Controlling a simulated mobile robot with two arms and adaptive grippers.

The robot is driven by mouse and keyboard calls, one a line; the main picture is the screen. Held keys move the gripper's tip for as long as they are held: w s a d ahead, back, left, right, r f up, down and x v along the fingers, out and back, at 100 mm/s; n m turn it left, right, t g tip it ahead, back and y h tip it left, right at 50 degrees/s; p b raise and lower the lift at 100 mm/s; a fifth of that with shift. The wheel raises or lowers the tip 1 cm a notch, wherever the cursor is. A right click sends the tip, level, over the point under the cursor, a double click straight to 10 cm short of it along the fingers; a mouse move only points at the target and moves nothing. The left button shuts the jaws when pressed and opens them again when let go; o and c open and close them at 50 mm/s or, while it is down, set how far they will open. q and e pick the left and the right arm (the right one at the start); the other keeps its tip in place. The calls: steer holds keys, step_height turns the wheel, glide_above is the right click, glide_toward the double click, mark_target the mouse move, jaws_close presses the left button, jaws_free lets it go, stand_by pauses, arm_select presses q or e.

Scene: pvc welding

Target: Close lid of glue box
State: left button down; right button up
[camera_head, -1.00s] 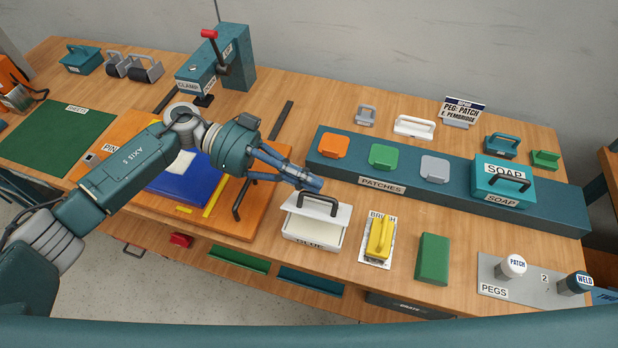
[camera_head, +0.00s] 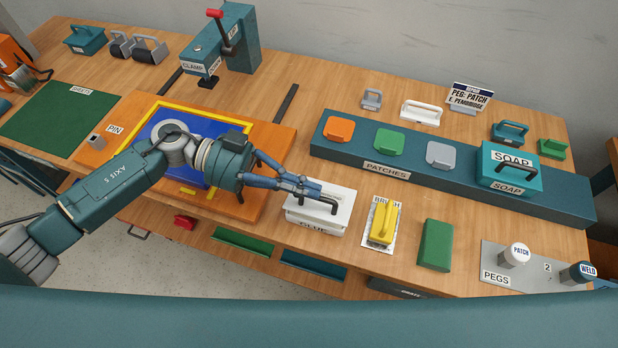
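The white glue box (camera_head: 314,222) stands near the table's front edge, with its label facing forward. Its white lid (camera_head: 342,196) lies flat or nearly flat on the box, and a dark handle (camera_head: 331,204) sits on the lid. My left gripper (camera_head: 318,190) reaches in from the left, just over the lid beside the handle. Its fingers come together at the tips, and nothing shows between them. The fingers hide part of the lid and handle; I cannot tell whether they touch. My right gripper is not in view.
A yellow brush (camera_head: 382,222) and a green block (camera_head: 435,244) stand right of the box. Behind is a long teal patch rack (camera_head: 335,159) with a soap box (camera_head: 510,170) on it. The clamp (camera_head: 225,45) stands at the back left.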

arm_select(q)
steer(key=shift+s+a+f+m+t+b, duration=0.1)
steer(key=shift+s+f+m+t+b, duration=0.15)
steer(key=shift+m, duration=0.25)
steer(key=shift+s+a+f+m+t+b, duration=0.15)
steer(key=shift+f+m+b, duration=0.1)
steer(key=shift+m, duration=0.25)
steer(key=shift+d, duration=0.1)
steer(key=shift+w, duration=0.1)
